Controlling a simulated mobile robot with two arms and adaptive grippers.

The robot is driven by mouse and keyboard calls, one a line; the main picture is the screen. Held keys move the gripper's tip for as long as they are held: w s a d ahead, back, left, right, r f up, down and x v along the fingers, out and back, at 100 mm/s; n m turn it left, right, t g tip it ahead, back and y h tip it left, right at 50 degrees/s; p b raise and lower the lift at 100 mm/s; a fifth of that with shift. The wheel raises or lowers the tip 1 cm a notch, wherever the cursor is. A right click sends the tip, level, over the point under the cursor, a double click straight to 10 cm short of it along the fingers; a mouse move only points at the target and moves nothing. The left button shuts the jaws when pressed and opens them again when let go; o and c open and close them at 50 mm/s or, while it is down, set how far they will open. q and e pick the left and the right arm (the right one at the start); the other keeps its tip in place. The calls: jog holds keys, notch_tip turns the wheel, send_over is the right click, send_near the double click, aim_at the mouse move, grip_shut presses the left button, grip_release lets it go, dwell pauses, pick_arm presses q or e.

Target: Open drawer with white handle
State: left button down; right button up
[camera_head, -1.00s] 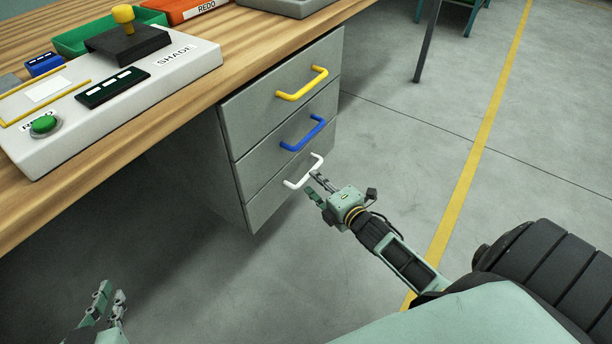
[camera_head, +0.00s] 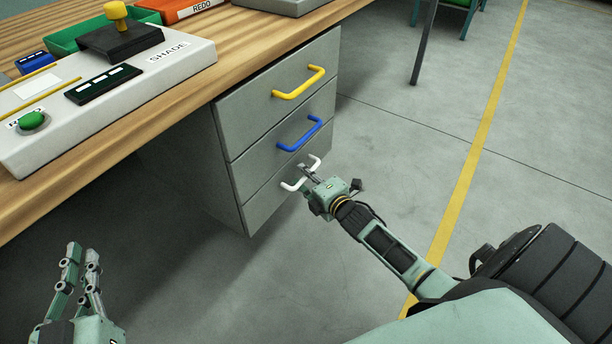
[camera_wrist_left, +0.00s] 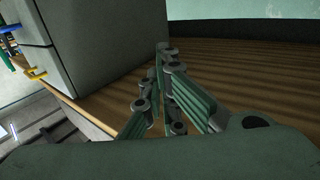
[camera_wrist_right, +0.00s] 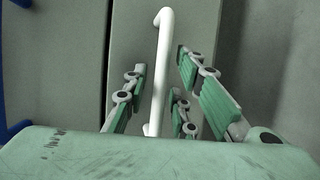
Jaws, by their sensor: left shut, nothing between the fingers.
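The white handle (camera_head: 289,186) is on the bottom drawer (camera_head: 262,207) of the grey cabinet, and the drawer is closed. My right gripper (camera_head: 306,172) is at this handle and partly covers it in the head view. In the right wrist view the white handle (camera_wrist_right: 159,60) runs lengthwise between the parted fingers of my right gripper (camera_wrist_right: 160,64). A gap shows beside the handle, so the fingers are open around it. My left gripper (camera_head: 82,252) is shut and empty at the lower left, away from the cabinet.
Above are a drawer with a blue handle (camera_head: 300,136) and one with a yellow handle (camera_head: 300,84), both closed. The wooden tabletop (camera_head: 120,135) overhangs beside the cabinet and bears a control panel (camera_head: 150,85).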

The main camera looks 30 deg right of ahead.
grip_shut()
jog(key=shift+s, duration=0.1)
dwell(0.3)
